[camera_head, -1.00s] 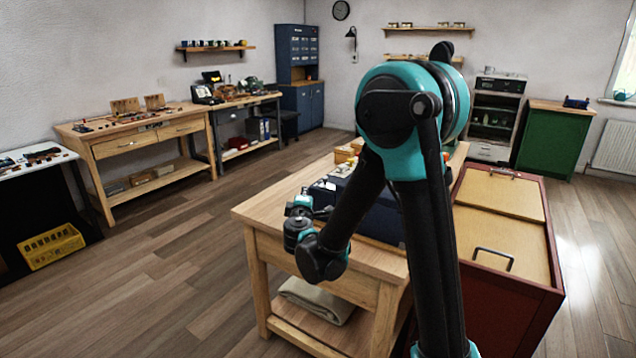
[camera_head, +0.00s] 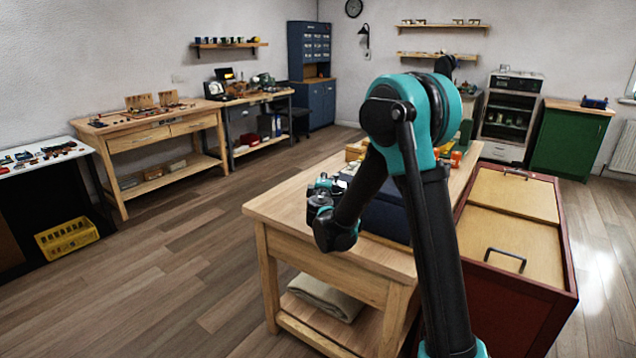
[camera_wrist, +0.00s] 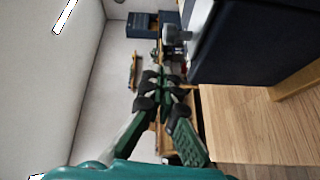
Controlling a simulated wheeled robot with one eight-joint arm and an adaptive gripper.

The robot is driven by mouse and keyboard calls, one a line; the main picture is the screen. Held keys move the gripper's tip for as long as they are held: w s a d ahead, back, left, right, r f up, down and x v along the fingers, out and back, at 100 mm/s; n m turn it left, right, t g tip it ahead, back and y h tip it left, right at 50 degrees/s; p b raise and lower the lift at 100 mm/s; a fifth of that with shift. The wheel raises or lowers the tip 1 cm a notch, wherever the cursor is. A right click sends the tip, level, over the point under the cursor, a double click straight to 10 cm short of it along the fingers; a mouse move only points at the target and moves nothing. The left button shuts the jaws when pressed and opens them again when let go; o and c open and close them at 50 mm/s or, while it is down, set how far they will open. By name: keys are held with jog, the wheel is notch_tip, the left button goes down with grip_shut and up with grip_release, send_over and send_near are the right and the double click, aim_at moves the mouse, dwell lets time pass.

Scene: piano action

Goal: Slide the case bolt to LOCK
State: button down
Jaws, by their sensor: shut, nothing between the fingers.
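The dark blue case (camera_head: 386,218) stands on the wooden bench, partly hidden behind my arm. In the wrist view, which is turned on its side, the case (camera_wrist: 250,45) fills the upper right. In the head view my wrist is beside the case and the fingertips cannot be made out.
The wooden bench top (camera_head: 290,207) is bare at its near left corner. Orange items (camera_head: 456,158) stand at its far end. A red cabinet (camera_head: 520,290) with yellowish panels adjoins the bench on the right. A folded cloth (camera_head: 326,297) lies on the lower shelf.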

aim_at(336, 176)
jog(key=shift+w+d+f, duration=0.1)
jog(key=shift+w+d, duration=0.05)
jog(key=shift+d, duration=0.35)
jog(key=shift+w+d+f, duration=0.1)
jog(key=shift+d, duration=0.4)
jog(key=w+d, duration=0.1)
jog(key=w, duration=0.2)
jog(key=w+d, duration=0.1)
jog(key=shift+w+d, duration=0.2)
jog(key=shift+d, duration=0.1)
jog(key=shift+a, duration=0.1)
